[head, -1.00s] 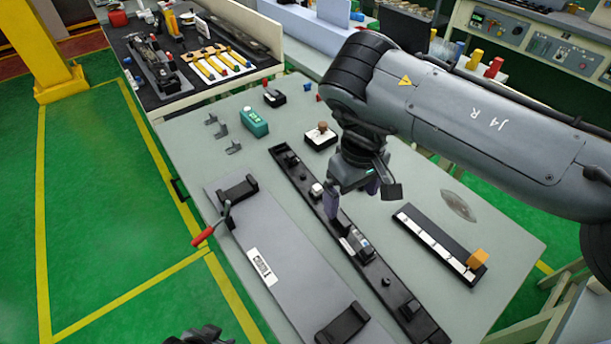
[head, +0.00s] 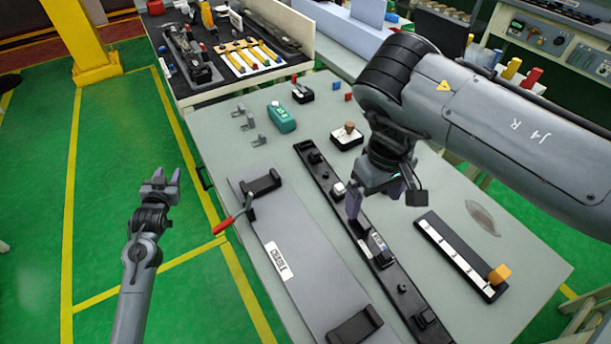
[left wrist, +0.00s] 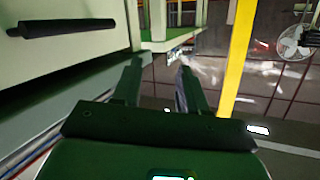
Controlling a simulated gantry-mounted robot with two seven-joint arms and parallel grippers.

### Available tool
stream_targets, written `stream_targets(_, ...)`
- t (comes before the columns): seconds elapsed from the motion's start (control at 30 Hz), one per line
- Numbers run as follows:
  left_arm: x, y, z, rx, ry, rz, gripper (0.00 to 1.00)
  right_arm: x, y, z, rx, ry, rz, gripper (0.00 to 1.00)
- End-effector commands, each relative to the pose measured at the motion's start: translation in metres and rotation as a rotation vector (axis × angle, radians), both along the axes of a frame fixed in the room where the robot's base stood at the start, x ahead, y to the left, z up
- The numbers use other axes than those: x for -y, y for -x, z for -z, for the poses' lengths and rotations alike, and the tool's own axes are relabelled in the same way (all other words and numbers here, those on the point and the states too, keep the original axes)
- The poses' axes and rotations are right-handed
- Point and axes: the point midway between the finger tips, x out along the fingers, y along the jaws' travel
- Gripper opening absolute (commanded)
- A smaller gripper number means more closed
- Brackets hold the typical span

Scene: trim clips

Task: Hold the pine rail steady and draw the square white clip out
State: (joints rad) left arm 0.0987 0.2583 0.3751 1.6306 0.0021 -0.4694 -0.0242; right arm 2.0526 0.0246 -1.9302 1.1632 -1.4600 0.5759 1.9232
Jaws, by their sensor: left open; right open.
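No pine-coloured rail is plain to see. A long black rail (head: 325,178) lies lengthwise on the table and carries several small parts. A small white clip (head: 339,188) sits on it, and a silver and blue part (head: 380,247) sits nearer. My right gripper (head: 375,198) is open above the rail, fingers down, just right of the white clip; I cannot tell its height. My left gripper (head: 160,184) is open and empty over the green floor, left of the table. The left wrist view shows its two fingers (left wrist: 158,88) apart with nothing between.
A grey plate (head: 310,265) with black end blocks and a red-handled clamp (head: 234,212) lies left of the rail. A black strip of white squares (head: 455,250) with an orange block (head: 499,274) lies right. A teal box (head: 281,117) and small brackets stand at the back.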

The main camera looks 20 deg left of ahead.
Motion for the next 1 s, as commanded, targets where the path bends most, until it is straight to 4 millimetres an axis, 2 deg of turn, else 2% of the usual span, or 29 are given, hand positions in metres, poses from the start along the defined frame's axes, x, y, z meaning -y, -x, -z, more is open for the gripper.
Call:
stream_targets(0.03, 0.006, -0.011, -0.023, 0.044, -0.005, 0.026, 0.43, 0.0, 0.0, 0.0, 0.0, 0.0, 0.0, 0.94)
stream_targets(0.17, 0.042, -0.03, -0.066, 0.106, 0.006, 0.121, 0.43, 0.0, 0.0, 0.0, 0.0, 0.0, 0.0, 0.94)
stream_targets(0.33, 0.117, -0.042, -0.119, 0.145, 0.025, 0.284, 0.43, 0.0, 0.0, 0.0, 0.0, 0.0, 0.0, 0.94)
stream_targets(0.47, 0.187, -0.037, -0.153, 0.15, 0.039, 0.423, 0.43, 0.0, 0.0, 0.0, 0.0, 0.0, 0.0, 0.94)
stream_targets(0.6, 0.263, -0.017, -0.179, 0.133, 0.048, 0.567, 0.43, 0.0, 0.0, 0.0, 0.0, 0.0, 0.0, 0.94)
stream_targets(0.7, 0.312, 0.005, -0.189, 0.107, 0.047, 0.66, 0.43, 0.0, 0.0, 0.0, 0.0, 0.0, 0.0, 0.94)
stream_targets(0.9, 0.393, 0.056, -0.194, 0.045, 0.037, 0.825, 0.43, 0.0, 0.0, 0.0, 0.0, 0.0, 0.0, 0.94)
stream_targets(1.0, 0.428, 0.07, -0.194, 0.004, 0.035, 0.92, 0.43, 0.0, 0.0, 0.0, 0.0, 0.0, 0.0, 0.94)
